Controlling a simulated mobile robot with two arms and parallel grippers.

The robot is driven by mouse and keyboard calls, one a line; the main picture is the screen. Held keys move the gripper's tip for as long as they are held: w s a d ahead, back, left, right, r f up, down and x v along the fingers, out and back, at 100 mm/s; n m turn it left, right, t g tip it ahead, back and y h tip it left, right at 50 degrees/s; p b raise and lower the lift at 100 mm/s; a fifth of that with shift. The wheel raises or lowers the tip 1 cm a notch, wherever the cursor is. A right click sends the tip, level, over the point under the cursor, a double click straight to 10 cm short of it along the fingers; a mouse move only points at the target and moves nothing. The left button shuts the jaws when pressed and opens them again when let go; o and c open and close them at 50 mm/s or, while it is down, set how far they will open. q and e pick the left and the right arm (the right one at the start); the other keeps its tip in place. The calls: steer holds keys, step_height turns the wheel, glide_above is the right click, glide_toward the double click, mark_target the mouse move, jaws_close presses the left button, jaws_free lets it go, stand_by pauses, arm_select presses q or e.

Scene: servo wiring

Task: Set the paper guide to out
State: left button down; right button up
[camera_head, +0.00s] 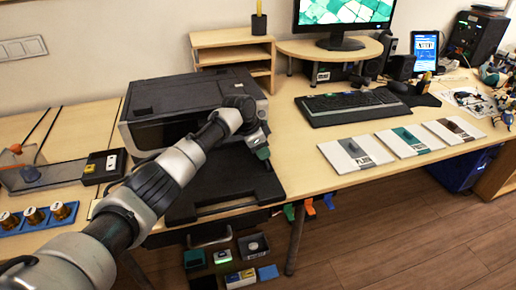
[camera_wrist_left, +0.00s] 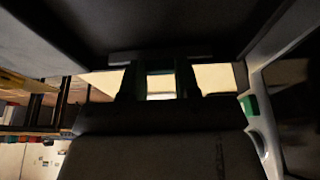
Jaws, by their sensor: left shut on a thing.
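The black printer (camera_head: 165,112) stands on the desk, and its dark flat tray (camera_head: 205,195) extends from the front. My left gripper (camera_head: 267,164) reaches down at the right side of the tray. In the left wrist view my left gripper (camera_wrist_left: 160,90) has its two dark fingers close to a dark bar (camera_wrist_left: 160,56), with a pale patch visible between them. It is shut on a small part at the tray, which I take to be the paper guide; the guide itself is mostly hidden by the fingers and shadow. My right gripper is not in view.
A keyboard (camera_head: 352,106) and several flat sample cards (camera_head: 356,152) lie to the right. A wooden shelf (camera_head: 233,50) stands behind. A small black switch box (camera_head: 104,167) and brass pieces (camera_head: 36,215) are at left. Small bins (camera_head: 252,247) are below the desk.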

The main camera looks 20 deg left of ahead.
arm_select(q)
steer(key=shift+s+a, duration=0.15)
steer(key=shift+a, duration=0.05)
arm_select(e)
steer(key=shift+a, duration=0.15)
arm_select(q)
steer(key=c, duration=0.8)
jaws_free()
steer(key=shift+r, duration=0.1)
steer(key=shift+a+r, duration=0.15)
steer(key=shift+r, duration=0.2)
steer(key=p+v, duration=0.1)
steer(key=v, duration=0.9)
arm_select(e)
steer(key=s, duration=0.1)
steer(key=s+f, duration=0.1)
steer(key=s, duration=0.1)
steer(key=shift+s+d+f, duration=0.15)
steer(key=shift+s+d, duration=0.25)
arm_select(q)
steer(key=shift+s+f, duration=0.1)
steer(key=shift+s, duration=0.05)
